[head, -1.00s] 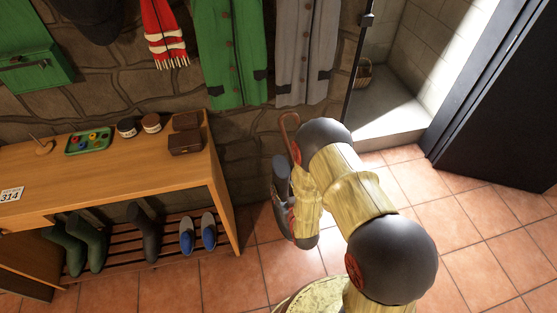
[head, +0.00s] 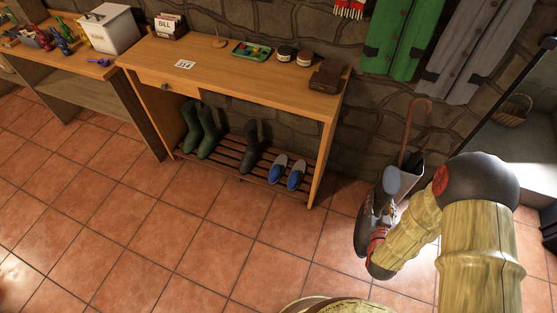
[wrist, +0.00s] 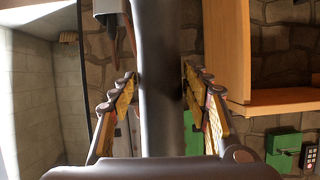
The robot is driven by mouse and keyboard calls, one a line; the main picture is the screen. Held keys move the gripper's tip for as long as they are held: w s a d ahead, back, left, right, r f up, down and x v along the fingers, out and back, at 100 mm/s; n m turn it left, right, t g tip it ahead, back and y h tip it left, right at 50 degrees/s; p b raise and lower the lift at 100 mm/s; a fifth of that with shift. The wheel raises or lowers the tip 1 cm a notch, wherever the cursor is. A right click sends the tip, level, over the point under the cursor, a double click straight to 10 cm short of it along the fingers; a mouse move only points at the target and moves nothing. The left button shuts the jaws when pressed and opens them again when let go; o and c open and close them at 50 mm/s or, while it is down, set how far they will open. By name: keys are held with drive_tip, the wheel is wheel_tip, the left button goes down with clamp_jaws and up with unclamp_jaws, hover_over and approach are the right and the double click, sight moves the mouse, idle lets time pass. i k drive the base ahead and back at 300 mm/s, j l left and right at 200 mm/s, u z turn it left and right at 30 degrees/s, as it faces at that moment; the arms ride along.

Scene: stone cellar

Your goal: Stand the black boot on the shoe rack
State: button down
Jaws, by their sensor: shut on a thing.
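My gripper (wrist: 158,76) is shut on the black boot (wrist: 160,115) in the wrist view, with one finger on each side of its dark shaft. The boot's foot is not clear there. In the head view my wrist and the boot are bunched together at the right, in front of the umbrella stand, and partly hidden by my arm. The shoe rack (head: 222,147) is a slatted shelf low under the wooden table, to the left of my gripper and apart from it. A dark boot (head: 251,150) stands on it, between green boots (head: 201,130) and blue slippers (head: 288,172).
The table (head: 220,62) above the rack carries a tray (head: 252,49), jars and a brown box (head: 327,76). Its right leg (head: 326,160) stands between the rack and my gripper. An umbrella stand (head: 433,172) is behind my arm. The tiled floor before the rack is clear.

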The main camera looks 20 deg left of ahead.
sight(234, 154)
drive_tip(key=k+u, duration=0.1)
drive_tip(key=u, duration=1.7)
drive_tip(key=i+u, duration=0.15)
drive_tip(key=u, duration=0.7)
drive_tip(key=i+u, duration=0.15)
drive_tip(key=u, duration=0.25)
drive_tip(key=i+l, duration=0.25)
drive_tip(key=i, duration=0.25)
drive_tip(key=i+l, duration=0.25)
drive_tip(key=i, duration=0.3)
drive_tip(key=i+l, duration=0.3)
drive_tip(key=i, duration=0.2)
drive_tip(key=i+z, duration=0.2)
drive_tip(key=i, duration=0.2)
drive_tip(key=i+j+z, duration=0.2)
drive_tip(key=i, duration=0.15)
drive_tip(key=i+j+z, duration=0.2)
drive_tip(key=i, duration=0.15)
drive_tip(key=z, duration=3.6)
drive_tip(key=i+j, duration=0.25)
